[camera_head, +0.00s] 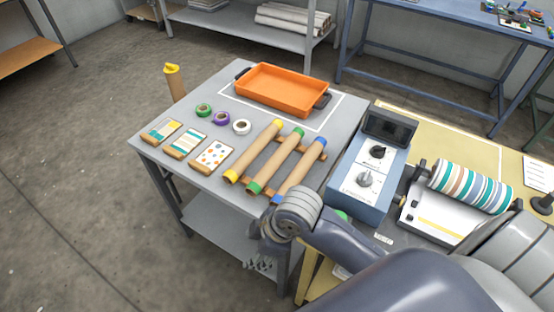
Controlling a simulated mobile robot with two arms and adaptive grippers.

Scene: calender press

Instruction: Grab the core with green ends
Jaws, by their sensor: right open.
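The core with green ends (275,161) is a brown tube lying on the grey table, the middle one of three parallel cores. The core with yellow ends (254,152) lies to its left and the core with blue ends (301,170) to its right. They rest across wooden strips (268,196). My right gripper (258,264) is open and empty, in front of the table's near edge, below the cores in the picture and apart from them. My right wrist is close to the blue core's near end. My left gripper is out of view.
An orange tray (283,90) sits behind the cores. Green (204,110), purple (221,118) and white (241,127) tape rolls and three patterned cards (187,143) lie to the left. A blue control box (368,177) and a striped roller (470,187) stand at the right.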

